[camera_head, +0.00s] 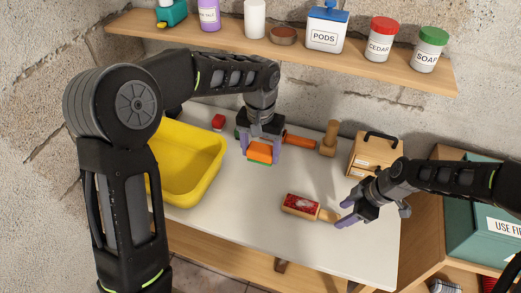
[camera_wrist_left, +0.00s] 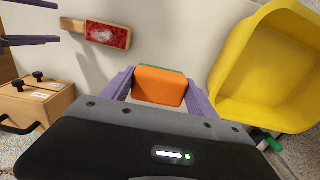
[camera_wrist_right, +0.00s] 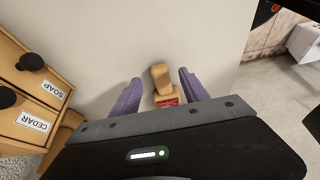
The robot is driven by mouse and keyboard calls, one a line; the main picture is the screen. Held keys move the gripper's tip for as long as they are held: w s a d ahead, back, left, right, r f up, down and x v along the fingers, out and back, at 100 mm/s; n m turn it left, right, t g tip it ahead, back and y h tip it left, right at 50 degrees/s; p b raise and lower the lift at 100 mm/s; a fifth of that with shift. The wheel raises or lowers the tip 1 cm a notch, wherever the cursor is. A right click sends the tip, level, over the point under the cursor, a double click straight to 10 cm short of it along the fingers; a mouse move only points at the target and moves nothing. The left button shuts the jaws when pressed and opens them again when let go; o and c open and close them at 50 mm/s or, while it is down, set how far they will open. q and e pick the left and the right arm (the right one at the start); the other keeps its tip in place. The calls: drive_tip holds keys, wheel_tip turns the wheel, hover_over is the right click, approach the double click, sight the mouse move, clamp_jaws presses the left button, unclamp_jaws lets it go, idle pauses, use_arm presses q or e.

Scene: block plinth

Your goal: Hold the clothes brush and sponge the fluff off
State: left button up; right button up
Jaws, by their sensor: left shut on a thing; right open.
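The clothes brush (camera_head: 302,206) lies on the white table with its red face up and pale fluff on it. Its wooden handle points right. The brush also shows in the left wrist view (camera_wrist_left: 107,35). My left gripper (camera_head: 264,152) is shut on the orange sponge (camera_head: 259,152), which has a green side; the sponge is between the fingers in the left wrist view (camera_wrist_left: 160,86). My right gripper (camera_head: 345,221) is open, with its fingers near the end of the brush handle. In the right wrist view the handle (camera_wrist_right: 160,76) is between the spread fingers.
A yellow tub (camera_head: 185,185) stands left of the sponge. Behind are an orange-handled item (camera_head: 298,141), a wooden item (camera_head: 329,139) and a small wooden drawer box (camera_head: 369,157). A shelf (camera_head: 290,53) of containers runs above. The table front is clear.

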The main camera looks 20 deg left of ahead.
drive_tip(key=shift+b+x, duration=0.35)
drive_tip(key=shift+x, duration=0.85)
clamp_jaws()
idle(0.3)
